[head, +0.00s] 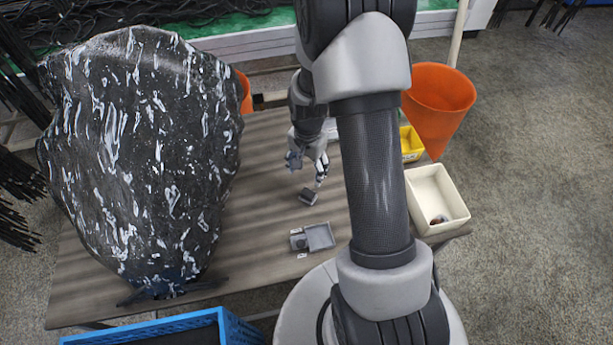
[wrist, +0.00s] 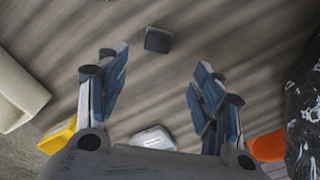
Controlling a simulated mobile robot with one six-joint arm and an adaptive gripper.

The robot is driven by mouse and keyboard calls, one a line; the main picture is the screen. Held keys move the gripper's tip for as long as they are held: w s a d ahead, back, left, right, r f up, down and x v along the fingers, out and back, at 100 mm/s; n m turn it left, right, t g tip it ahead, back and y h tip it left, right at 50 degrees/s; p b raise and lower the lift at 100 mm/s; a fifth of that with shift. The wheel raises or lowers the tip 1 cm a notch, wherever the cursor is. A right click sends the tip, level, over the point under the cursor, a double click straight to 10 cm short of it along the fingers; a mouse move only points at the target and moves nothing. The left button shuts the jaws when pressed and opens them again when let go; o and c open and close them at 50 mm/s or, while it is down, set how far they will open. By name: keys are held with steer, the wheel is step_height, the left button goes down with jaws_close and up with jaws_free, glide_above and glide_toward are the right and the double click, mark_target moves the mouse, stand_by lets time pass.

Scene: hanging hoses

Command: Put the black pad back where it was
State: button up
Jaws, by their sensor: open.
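The black pad (head: 308,196) is a small dark block lying on the wooden table, just in front of my gripper in the head view. In the wrist view the pad (wrist: 158,40) shows ahead of the fingertips, between the lines of the two fingers and apart from both. My gripper (head: 307,170) is open and empty above the table. In the wrist view its blue-grey fingers (wrist: 160,72) are spread wide. A small grey tray (head: 321,237) lies nearer the table's front edge, with a smaller dark part at its left and small white labels beside it.
A large black, white-flecked slab (head: 140,150) stands on the left of the table (head: 262,215). A cream bin (head: 450,195), a yellow bin (head: 411,143) and an orange cone-shaped container (head: 438,95) are at the right. A white item (wrist: 153,138) lies behind my gripper. A blue crate (head: 235,330) is in front.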

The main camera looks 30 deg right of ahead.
steer(key=s+a+r+n+t, duration=0.1)
steer(key=s+a+r+n, duration=0.15)
steer(key=r, duration=0.75)
steer(key=s+a+r+n+t, duration=0.1)
steer(key=s+a+r+n, duration=0.2)
steer(key=r, duration=0.7)
steer(key=s+a+r+n+t, duration=0.1)
steer(key=s+a+r+n, duration=0.2)
steer(key=s, duration=0.4)
steer(key=s+a+r+n+t, duration=0.1)
steer(key=s+a+r+n, duration=0.2)
steer(key=s+r, duration=0.3)
steer(key=shift+s+a+t, duration=0.3)
steer(key=shift+s, duration=0.35)
